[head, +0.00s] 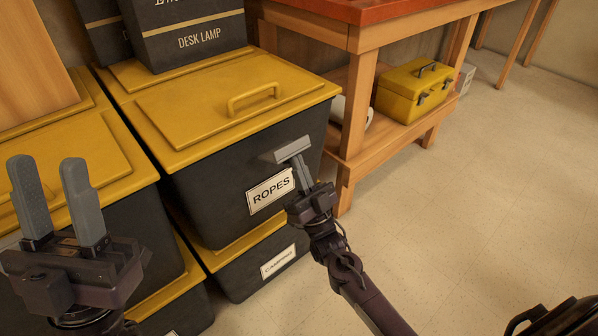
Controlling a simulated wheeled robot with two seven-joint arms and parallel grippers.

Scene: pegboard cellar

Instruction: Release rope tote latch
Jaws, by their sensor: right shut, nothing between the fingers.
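The rope tote (225,185) is a dark bin with a yellow lid (220,105) and a white "ROPES" label (270,190). A grey latch plate (293,149) sits on its front, just under the lid's rim. My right gripper (300,162) is shut and empty, with its fingertips at the latch's lower edge. I cannot tell whether they touch it, or whether the latch is fastened. The lid lies flat on the tote. My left gripper (47,168) is open and empty at the lower left, fingers up, well away from the latch.
Another dark tote (278,265) is below the rope tote, and more yellow-lidded totes stand at left. A wooden workbench (350,110) with a yellow toolbox (414,92) stands to the right.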

